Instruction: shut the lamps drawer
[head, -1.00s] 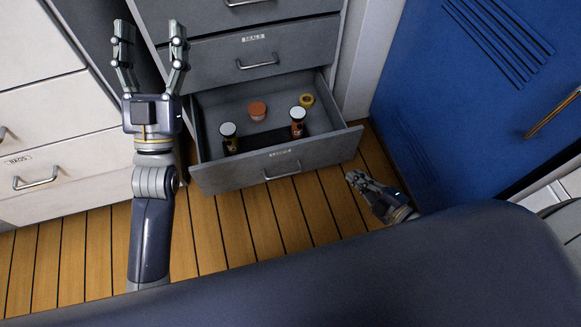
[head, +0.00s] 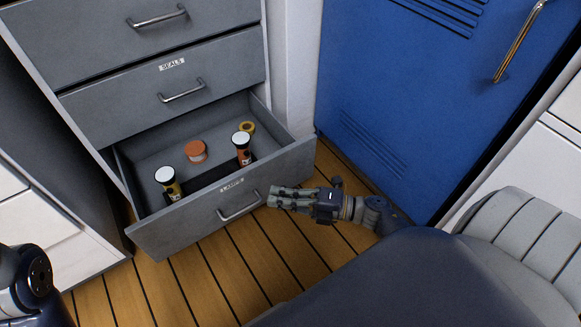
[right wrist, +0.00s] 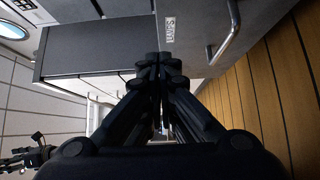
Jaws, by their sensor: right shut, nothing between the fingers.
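The lamps drawer (head: 165,232) is pulled out at the bottom of the grey cabinet, with its label and bar handle (head: 240,206) on the front. Inside it are an orange-lidded jar (head: 196,151), two white-capped bottles (head: 168,183) (head: 242,149) and a yellow ring-shaped item (head: 247,128). My right gripper (head: 272,197) is shut and empty, its fingertips close to the drawer front, right of the handle. In the right wrist view its fingers (right wrist: 160,62) point at the front beside the label (right wrist: 170,29); contact cannot be told. My left gripper is hard to make out.
The seals drawer (head: 120,101) above is shut. A blue locker (head: 385,110) stands right of the cabinet, past a pale post. White drawers stand at the left. Bare wooden floor (head: 205,285) lies before the drawer. My left arm shows at the lower left.

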